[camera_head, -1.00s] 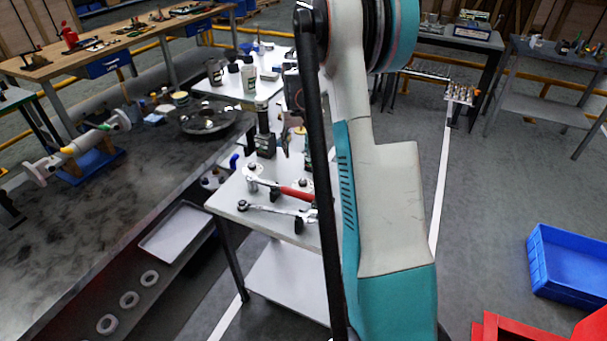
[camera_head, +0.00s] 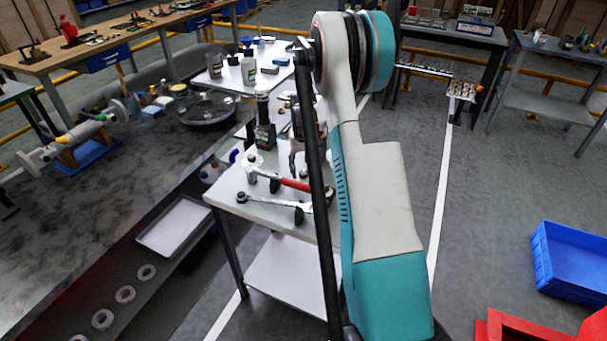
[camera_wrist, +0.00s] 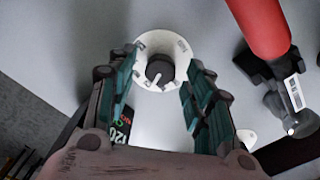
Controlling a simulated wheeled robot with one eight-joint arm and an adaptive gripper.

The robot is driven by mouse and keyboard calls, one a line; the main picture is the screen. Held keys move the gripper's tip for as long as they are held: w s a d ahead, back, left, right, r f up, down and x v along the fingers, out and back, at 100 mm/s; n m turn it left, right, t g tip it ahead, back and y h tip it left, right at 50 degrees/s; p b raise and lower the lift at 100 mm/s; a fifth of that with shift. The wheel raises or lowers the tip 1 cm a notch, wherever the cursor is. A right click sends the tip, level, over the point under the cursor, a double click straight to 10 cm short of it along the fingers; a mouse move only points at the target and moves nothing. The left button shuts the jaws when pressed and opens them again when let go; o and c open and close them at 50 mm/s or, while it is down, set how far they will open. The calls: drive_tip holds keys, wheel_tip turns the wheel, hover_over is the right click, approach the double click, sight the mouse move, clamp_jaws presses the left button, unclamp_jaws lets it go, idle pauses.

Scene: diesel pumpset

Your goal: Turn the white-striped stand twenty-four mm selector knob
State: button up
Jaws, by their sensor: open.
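The selector knob (camera_wrist: 160,71) is dark and round with a white stripe, set on a white ring-shaped dial (camera_wrist: 158,49) with small markings. In the wrist view the stripe points down and slightly left. My gripper (camera_wrist: 159,87) is open, with one finger on each side of the knob. No contact with the knob shows. In the head view my gripper (camera_head: 304,150) is over the white stand table (camera_head: 228,192), partly behind my arm. I cannot make out the knob's stripe there.
A red-handled tool (camera_head: 290,183) lies on the table; its handle (camera_wrist: 259,24) is right of the knob in the wrist view. A wrench (camera_head: 270,202) lies nearer the front edge. A dark upright tool (camera_head: 264,125) stands behind. A blue crate (camera_head: 570,262) is at right.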

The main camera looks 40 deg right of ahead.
drive_tip(key=shift+f, duration=0.65)
drive_tip(key=c, duration=1)
drive_tip(key=shift+c, duration=0.2)
drive_tip(key=shift+n, duration=0.4)
drive_tip(key=n, duration=1.3)
